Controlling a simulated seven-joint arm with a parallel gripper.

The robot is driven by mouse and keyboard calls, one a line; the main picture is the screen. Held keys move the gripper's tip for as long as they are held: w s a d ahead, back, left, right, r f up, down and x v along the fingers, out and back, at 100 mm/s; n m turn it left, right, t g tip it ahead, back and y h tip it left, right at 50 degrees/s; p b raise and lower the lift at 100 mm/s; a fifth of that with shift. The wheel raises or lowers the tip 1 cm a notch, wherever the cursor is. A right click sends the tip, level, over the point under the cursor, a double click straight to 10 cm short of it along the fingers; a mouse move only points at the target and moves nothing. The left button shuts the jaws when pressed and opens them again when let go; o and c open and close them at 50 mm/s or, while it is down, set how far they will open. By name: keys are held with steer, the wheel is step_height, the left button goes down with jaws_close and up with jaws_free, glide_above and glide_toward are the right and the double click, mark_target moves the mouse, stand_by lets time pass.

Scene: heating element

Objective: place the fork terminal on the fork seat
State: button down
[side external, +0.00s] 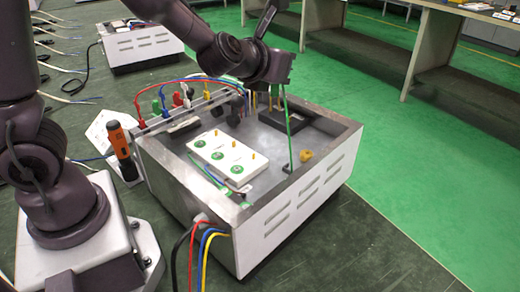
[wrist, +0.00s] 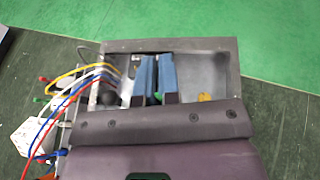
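A thin green lead (side external: 288,130) runs from beside my gripper down to the box top near its front right edge. I cannot make out a fork terminal on its end. My gripper (side external: 268,96) is above the back right part of the open metal box. In the wrist view, the two blue fingers of my gripper (wrist: 157,72) stand close together with a narrow gap, and a bit of green (wrist: 157,97) shows between them. Whether they grip it is unclear. No fork seat can be told apart for sure; a white board (side external: 227,157) with brass posts and green round marks lies on the box.
The metal box (side external: 290,205) has raised rims. A small yellow part (side external: 306,156) lies near its right edge and shows in the wrist view (wrist: 205,97). Coloured cables (side external: 190,82) arch over the back left. A dark block (side external: 284,121) sits at the back right. An orange-handled tool (side external: 119,142) stands left.

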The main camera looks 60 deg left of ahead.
step_height(320, 180, down, 8)
stand_by(0.5)
steer(key=shift+f, duration=0.25)
steer(key=shift+f, duration=0.3)
steer(key=c, duration=1.3)
jaws_free()
steer(key=shift+c, duration=0.2)
